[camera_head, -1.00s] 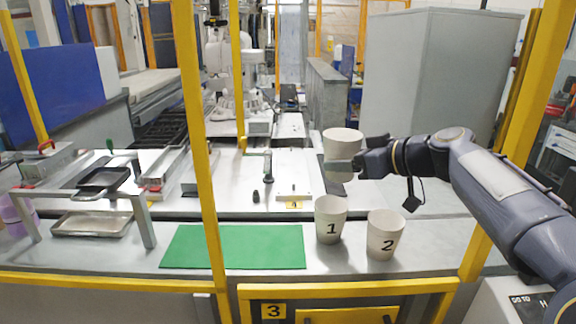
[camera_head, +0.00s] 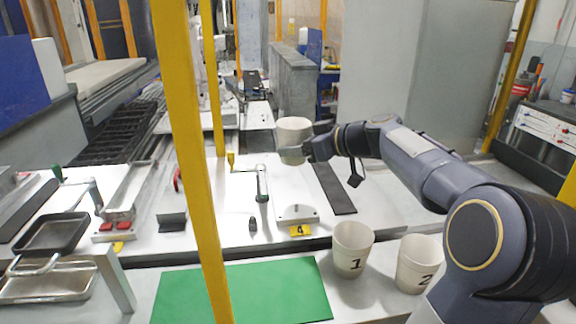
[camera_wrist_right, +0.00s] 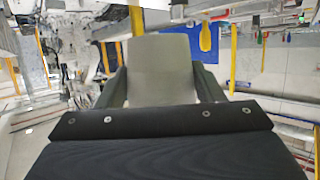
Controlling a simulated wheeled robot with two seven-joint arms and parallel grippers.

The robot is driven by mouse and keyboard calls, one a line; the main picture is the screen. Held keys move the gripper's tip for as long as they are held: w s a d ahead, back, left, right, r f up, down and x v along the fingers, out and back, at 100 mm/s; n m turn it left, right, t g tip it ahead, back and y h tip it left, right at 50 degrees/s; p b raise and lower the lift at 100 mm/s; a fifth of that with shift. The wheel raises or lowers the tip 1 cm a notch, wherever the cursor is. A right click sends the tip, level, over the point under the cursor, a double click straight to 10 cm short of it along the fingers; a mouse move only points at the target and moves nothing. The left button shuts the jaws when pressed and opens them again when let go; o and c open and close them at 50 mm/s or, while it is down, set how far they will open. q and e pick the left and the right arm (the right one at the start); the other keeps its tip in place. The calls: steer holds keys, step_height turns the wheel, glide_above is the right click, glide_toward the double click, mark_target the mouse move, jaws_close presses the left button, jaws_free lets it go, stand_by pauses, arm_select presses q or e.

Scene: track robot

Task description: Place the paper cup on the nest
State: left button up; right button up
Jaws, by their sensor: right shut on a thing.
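A plain off-white paper cup (camera_head: 293,130) is held upright above the white work surface. My right gripper (camera_head: 308,150) is shut on it, reaching in from the right. In the right wrist view the cup (camera_wrist_right: 162,70) sits between the two dark fingers of the gripper (camera_wrist_right: 162,90). A small metal fixture (camera_head: 297,212) with a yellow "4" tag stands on the white surface, nearer to me than the held cup; it may be the nest, but I cannot tell for sure. My left gripper is not in view.
Paper cups marked 1 (camera_head: 352,249) and 2 (camera_head: 418,264) stand on the front bench beside a green mat (camera_head: 265,292). A clamp (camera_head: 261,184), a small dark peg (camera_head: 252,224) and a dark strip (camera_head: 334,189) are near the fixture. A yellow post (camera_head: 187,150) rises at left.

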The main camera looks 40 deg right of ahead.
steer(key=w+d+f, duration=0.1)
steer(key=w+f, duration=0.1)
steer(key=w+d+f+p, duration=0.1)
steer(key=w+f, duration=0.1)
steer(key=w, duration=0.1)
steer(key=w+d+f, duration=0.1)
steer(key=w+f, duration=0.1)
steer(key=f, duration=0.1)
steer(key=shift+w+d+f+p, duration=0.1)
steer(key=shift+w+d+p, duration=0.05)
steer(key=shift+d+p, duration=0.2)
step_height(320, 180, down, 3)
steer(key=shift+f, duration=0.15)
steer(key=o, duration=0.5)
steer(key=shift+f, duration=0.1)
steer(key=o, duration=0.5)
